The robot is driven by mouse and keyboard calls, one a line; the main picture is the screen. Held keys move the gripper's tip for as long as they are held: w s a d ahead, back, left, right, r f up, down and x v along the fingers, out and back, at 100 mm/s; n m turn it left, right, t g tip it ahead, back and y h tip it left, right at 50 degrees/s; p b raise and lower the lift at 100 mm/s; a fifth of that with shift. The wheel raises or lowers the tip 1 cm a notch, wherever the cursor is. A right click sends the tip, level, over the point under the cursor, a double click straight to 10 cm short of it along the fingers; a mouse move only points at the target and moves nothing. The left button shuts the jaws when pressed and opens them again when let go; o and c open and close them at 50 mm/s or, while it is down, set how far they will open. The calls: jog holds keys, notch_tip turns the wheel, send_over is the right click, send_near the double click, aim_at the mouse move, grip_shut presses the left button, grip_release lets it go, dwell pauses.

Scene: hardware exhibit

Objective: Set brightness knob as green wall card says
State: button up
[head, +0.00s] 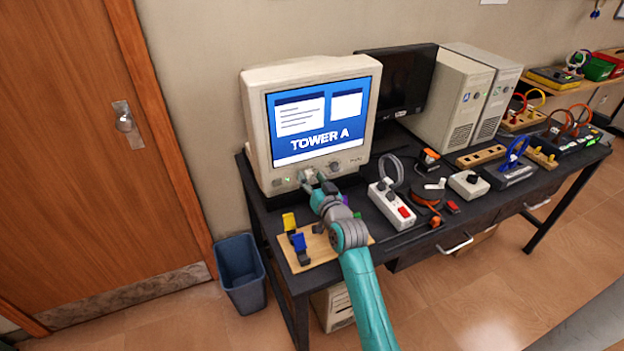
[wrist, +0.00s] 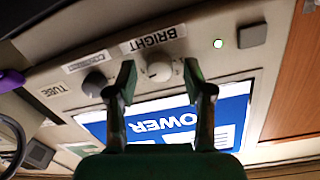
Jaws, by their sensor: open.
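The beige CRT monitor (head: 257,115) stands at the left end of the dark table, its blue screen reading "TOWER A". In the wrist view, which is upside down, a pale round knob (wrist: 159,70) sits by the label "BRIGHT" (wrist: 152,40). My gripper (wrist: 159,78) is open, with one finger on each side of this knob and a visible gap on both sides. Its depth relative to the knob is hard to tell. In the head view my gripper (head: 311,180) is at the monitor's lower front. The knob's pointer direction is not readable. No green wall card is visible.
A darker knob (wrist: 94,83) sits beside the brightness knob, with a green light (wrist: 218,43) and a square button (wrist: 252,36) on the other side. A wooden board (head: 300,262) with coloured clips lies below my arm. A power strip (head: 388,210) lies to the right.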

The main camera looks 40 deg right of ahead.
jog(key=v, duration=1.2)
dwell(0.3)
jog(key=shift+n+y, duration=0.4)
jog(key=s+a+f, duration=0.4)
jog(key=a, duration=0.1)
jog(key=s+a+f, duration=0.2)
jog(key=s, duration=0.1)
jog(key=shift+a, duration=0.2)
jog(key=s+a+f+n+g+y, duration=0.1)
jog(key=s+a+f+n, duration=0.1)
jog(key=s+a, duration=0.6)
jog(key=s+a+f+n+y, duration=0.15)
jog(key=s+a, duration=0.25)
jog(key=s, duration=0.8)
jog(key=s+a+r+n+g+y, duration=0.1)
jog(key=s+a+r+n+y, duration=0.1)
jog(key=s, duration=0.9)
jog(key=shift+s+a+r+n, duration=0.3)
jog(key=shift+a+r+n, duration=0.05)
jog(key=shift+a+r, duration=0.4)
